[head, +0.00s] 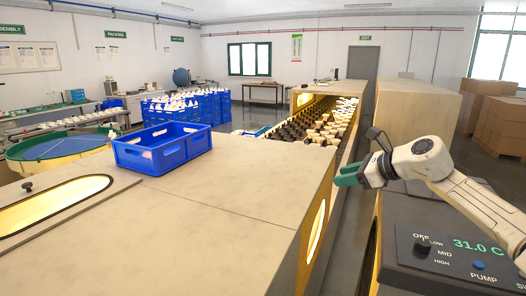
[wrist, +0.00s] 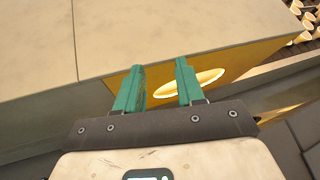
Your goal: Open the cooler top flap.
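My gripper (head: 347,174) is right of centre in the head view, above the gap between the long beige cabinet (head: 215,225) and the dark control unit (head: 455,240). In the wrist view its two green fingers (wrist: 159,72) are apart with nothing between them. They point towards the cabinet's edge and yellow side with an oval window (wrist: 196,84). A panel with a dark knob (head: 27,187) and a glowing oval window (head: 55,205) lies flat on the cabinet top at far left. I cannot tell for sure which part is the cooler's top flap.
An empty blue crate (head: 162,148) stands on the cabinet top. Rows of bulbs (head: 318,122) fill a lit channel behind. The control unit has a display reading 31.0 C (head: 477,246). Cardboard boxes (head: 498,122) stand at right. The cabinet's near top is clear.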

